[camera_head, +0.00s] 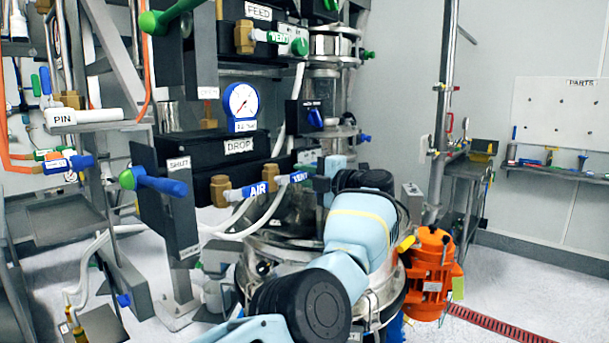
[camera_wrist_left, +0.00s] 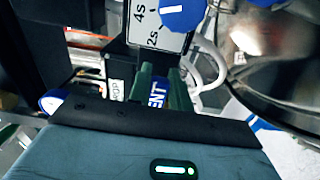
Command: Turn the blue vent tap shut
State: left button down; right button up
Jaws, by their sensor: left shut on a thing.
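The blue vent tap (camera_head: 291,179) is on the dark manifold below the DROP sign, to the right of the blue AIR tap (camera_head: 255,189). Its blue lever, lettered in white, also shows in the left wrist view (camera_wrist_left: 157,92). My left gripper (camera_head: 313,180) reaches it from the right. In the left wrist view the dark green fingers of my left gripper (camera_wrist_left: 163,88) stand on either side of the lever, shut on it. The fingers and the wrist hide part of the lever. My right gripper is not in view.
A pressure gauge (camera_head: 241,101) sits above the taps. A blue knob (camera_wrist_left: 183,12) with a time scale is close above the fingers. A green-hubbed blue handle (camera_head: 152,182) juts out at the left. An orange motor (camera_head: 431,272) stands at the right; the floor beyond is open.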

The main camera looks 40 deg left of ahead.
aim_at(307, 177)
pick_arm(q)
jog(key=c, duration=1.3)
grip_release()
jog(key=shift+a, duration=0.1)
jog(key=shift+d, duration=0.3)
jog(key=d, duration=0.6)
jog(key=shift+s+f+b, duration=0.15)
jog(key=shift+s+b, duration=0.1)
jog(key=shift+b, duration=0.15)
jog(key=shift+s+d, duration=0.1)
jog(key=shift+d, duration=0.55)
